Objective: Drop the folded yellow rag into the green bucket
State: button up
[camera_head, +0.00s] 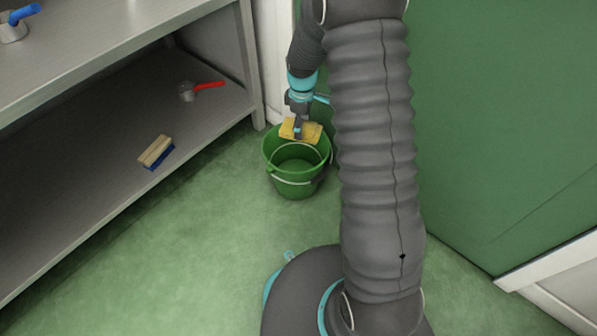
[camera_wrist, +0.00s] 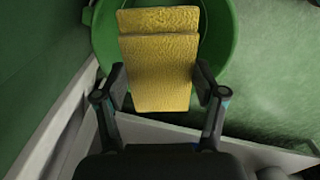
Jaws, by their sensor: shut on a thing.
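The folded yellow rag (camera_head: 312,133) is held in my gripper (camera_head: 298,131) over the back part of the green bucket (camera_head: 294,186). In the wrist view the rag (camera_wrist: 158,62) lies between the two fingers of my gripper (camera_wrist: 163,88), which are shut on its sides. The bucket's rim (camera_wrist: 226,40) shows behind and around the rag there. The bucket stands upright on the green floor, and its visible inside looks empty. How high the rag is above the rim is hard to tell.
A grey two-level shelf (camera_head: 105,115) stands at left. A green wall (camera_head: 500,110) is at right. The floor (camera_head: 190,240) before the bucket is clear.

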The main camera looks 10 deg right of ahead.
jog(key=shift+f, duration=0.6)
jog(key=o, duration=1.2)
jog(key=shift+r, duration=0.1)
notch_tip(320, 180, up, 12)
jog(key=shift+f, duration=0.1)
